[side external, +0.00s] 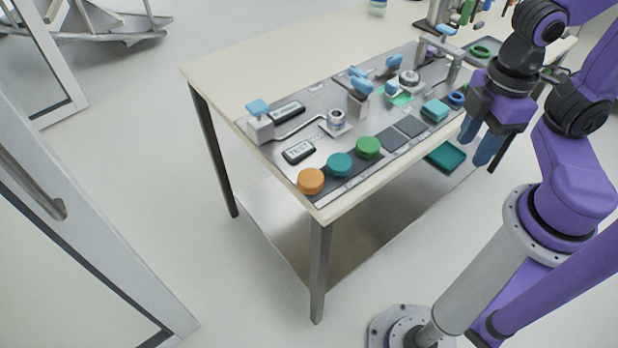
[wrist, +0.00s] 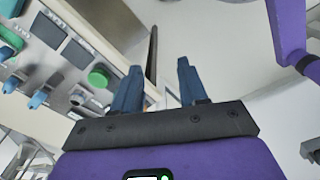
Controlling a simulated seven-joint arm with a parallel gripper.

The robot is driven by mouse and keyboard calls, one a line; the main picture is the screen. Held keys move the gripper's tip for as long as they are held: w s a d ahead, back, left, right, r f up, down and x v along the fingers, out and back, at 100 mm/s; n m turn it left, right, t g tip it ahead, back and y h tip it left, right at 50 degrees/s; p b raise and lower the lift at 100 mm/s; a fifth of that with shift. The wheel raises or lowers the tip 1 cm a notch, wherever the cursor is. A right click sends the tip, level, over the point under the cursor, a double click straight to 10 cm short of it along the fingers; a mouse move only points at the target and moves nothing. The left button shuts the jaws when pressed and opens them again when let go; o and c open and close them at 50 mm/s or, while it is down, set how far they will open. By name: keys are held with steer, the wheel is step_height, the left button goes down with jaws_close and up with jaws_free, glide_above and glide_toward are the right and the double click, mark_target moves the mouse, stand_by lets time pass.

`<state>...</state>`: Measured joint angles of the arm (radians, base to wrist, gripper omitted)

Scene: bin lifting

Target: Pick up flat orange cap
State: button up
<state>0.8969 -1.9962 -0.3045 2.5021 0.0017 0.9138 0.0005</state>
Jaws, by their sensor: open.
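The flat orange cap (side external: 311,181) sits at the near left corner of the metal panel on the table in the side external view. It stands in a row with a teal cap (side external: 340,164) and a green cap (side external: 368,147). I cannot make out the orange cap in the wrist view. My gripper (side external: 482,146) hangs off the right side of the table, well to the right of the orange cap. Its two blue fingers (wrist: 157,84) are apart and empty in the wrist view.
The panel (side external: 290,149) also holds blue-handled clamps (side external: 259,108), dark square pads (side external: 392,139), a teal block (side external: 435,110) and a blue ring (side external: 456,98). A teal tray (side external: 446,155) lies on the lower shelf. The table's far left top (side external: 230,75) is bare.

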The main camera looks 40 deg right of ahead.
stand_by(0.4)
steer(key=o, duration=0.9)
steer(key=n, duration=1.3)
glide_above(311, 177)
steer(key=f, duration=1.1)
steer(key=shift+d, duration=0.35)
steer(key=shift+a+f, duration=0.2)
steer(key=shift+f, duration=1.1)
steer(key=shift+a+f, duration=0.15)
steer(key=shift+f, duration=1.15)
